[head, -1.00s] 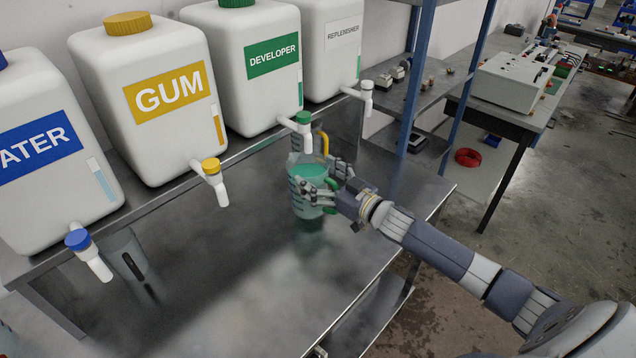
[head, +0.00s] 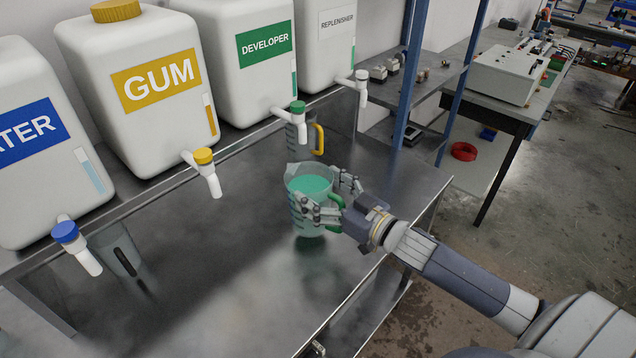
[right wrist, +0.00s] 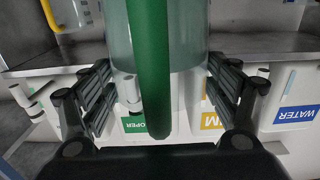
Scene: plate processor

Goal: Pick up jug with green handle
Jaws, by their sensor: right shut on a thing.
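The jug with the green handle (head: 298,205) is clear, with green liquid inside, and stands upright over the metal table. The green handle lies between the fingers, towards my palm. The right wrist view shows the green handle (right wrist: 150,70) up close in front of the clear jug body (right wrist: 188,40). A narrow gap between the jug's base and the table is hard to judge. My left gripper is not in view.
A jug with a yellow handle (head: 318,140) stands behind, under the developer tap (head: 299,122). Another jug (head: 115,252) stands at the left near the blue-capped water tap (head: 75,245). Large white tanks line the back. The table's front middle (head: 230,280) is clear.

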